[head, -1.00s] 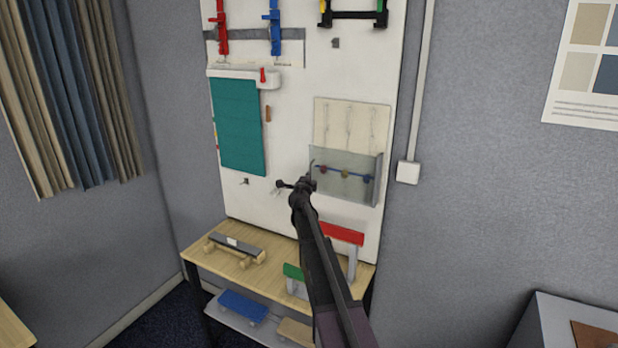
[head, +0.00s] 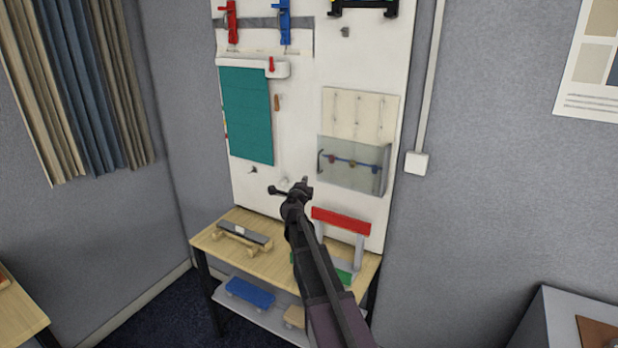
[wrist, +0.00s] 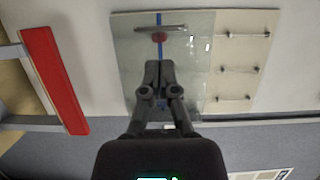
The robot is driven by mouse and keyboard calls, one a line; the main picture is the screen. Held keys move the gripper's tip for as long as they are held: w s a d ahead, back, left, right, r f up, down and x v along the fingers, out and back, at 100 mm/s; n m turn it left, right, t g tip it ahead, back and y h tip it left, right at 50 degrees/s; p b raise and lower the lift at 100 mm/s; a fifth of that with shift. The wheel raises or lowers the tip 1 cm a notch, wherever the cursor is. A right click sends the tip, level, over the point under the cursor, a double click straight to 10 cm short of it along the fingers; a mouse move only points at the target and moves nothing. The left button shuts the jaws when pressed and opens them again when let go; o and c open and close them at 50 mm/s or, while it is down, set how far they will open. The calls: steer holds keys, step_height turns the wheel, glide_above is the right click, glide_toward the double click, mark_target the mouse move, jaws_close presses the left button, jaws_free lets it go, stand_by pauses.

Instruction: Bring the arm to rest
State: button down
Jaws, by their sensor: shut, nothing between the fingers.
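My gripper (head: 290,188) is at the end of my dark arm, which reaches up from the bottom of the head view. It appears in front of the white board (head: 300,120), left of and below the clear box (head: 352,165). In the wrist view my gripper (wrist: 160,68) has its two dark fingers together, with nothing visible between them. They overlap the clear box (wrist: 195,75) in that picture. I cannot tell how far the fingertips are from it.
A wooden bench (head: 255,262) stands below the board, with a red-topped frame (head: 341,220) and a dark-topped wooden piece (head: 242,236). A blue piece (head: 250,292) lies on the lower shelf. A teal cloth (head: 247,115) hangs on the board. A grey cabinet (head: 560,315) stands right.

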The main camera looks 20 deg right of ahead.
steer(key=shift+s+a, duration=0.25)
steer(key=shift+s, duration=0.1)
steer(key=shift+a, duration=0.1)
stand_by(0.3)
steer(key=s+a+n+t+y, duration=0.2)
steer(key=a+n+t+y, duration=0.1)
steer(key=a+n+y, duration=0.75)
steer(key=s+a+f+n+g+y, duration=0.2)
steer(key=s+a+f+n+g, duration=0.15)
steer(key=a, duration=0.25)
steer(key=s+a+f+n+g+y, duration=0.2)
steer(key=s+a+f+n, duration=0.2)
steer(key=a+n, duration=0.15)
steer(key=s+a+f+n+g, duration=0.2)
steer(key=s+f+n+g, duration=0.2)
steer(key=s+f+g, duration=0.5)
steer(key=s+d+f+g+h, duration=0.1)
steer(key=s+d+h, duration=0.1)
steer(key=s, duration=0.6)
steer(key=s+d+f+n+g+h+b, duration=0.1)
steer(key=s+d+f+g+h, duration=0.1)
steer(key=s, duration=0.6)
steer(key=shift+s, duration=0.2)
steer(key=shift+h, duration=0.25)
